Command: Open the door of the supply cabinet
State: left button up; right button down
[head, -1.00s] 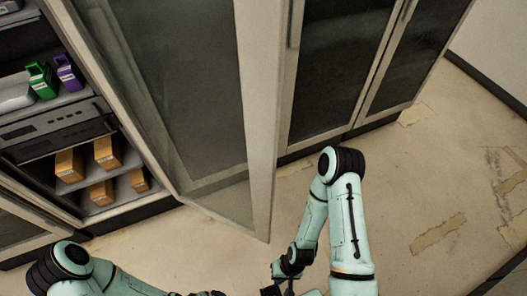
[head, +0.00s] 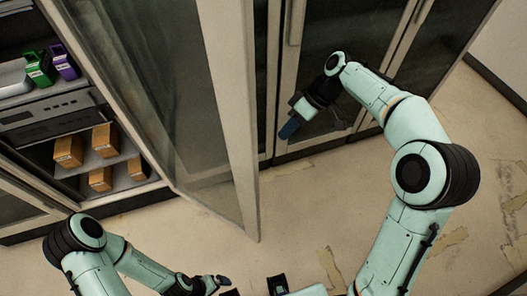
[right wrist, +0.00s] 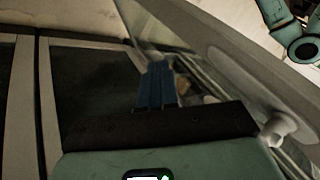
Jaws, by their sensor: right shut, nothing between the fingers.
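The supply cabinet's glass door (head: 150,80) stands swung open in the head view, its frame edge (head: 236,110) jutting out over the floor. Shelves show to its left. My right gripper (head: 289,129) is shut and empty, right of that edge and in front of the closed cabinet doors. In the right wrist view its blue fingers (right wrist: 157,88) are together; the pale door frame (right wrist: 225,50) slants past on their right, and I see no clear contact. My left gripper (head: 222,281) is low in the head view, small and dark; its jaws are unclear.
Closed dark-paned doors (head: 340,40) with a vertical handle (head: 296,22) stand to the right. Shelves hold a green box (head: 38,68), a purple box (head: 64,65) and several orange-brown boxes (head: 68,150). The floor (head: 300,210) before the cabinet is open.

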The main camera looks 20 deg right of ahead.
notch_tip(320, 180, up, 8)
jog(key=s+n, duration=0.2)
pick_arm(q)
jog(key=shift+s+f+b, duration=0.25)
jog(key=shift+f+b, duration=0.2)
jog(key=shift+f, duration=0.05)
jog(key=shift+s+f+b, duration=0.2)
jog(key=shift+f+b, duration=0.2)
jog(key=shift+f, duration=0.05)
pick_arm(e)
jog(key=s+a+f, duration=0.3)
jog(key=a+f, duration=0.4)
jog(key=a, duration=0.1)
jog(key=shift+s+a+f, duration=0.15)
jog(key=shift+s+f, duration=0.05)
jog(key=shift+f, duration=0.15)
jog(key=shift+a, duration=0.1)
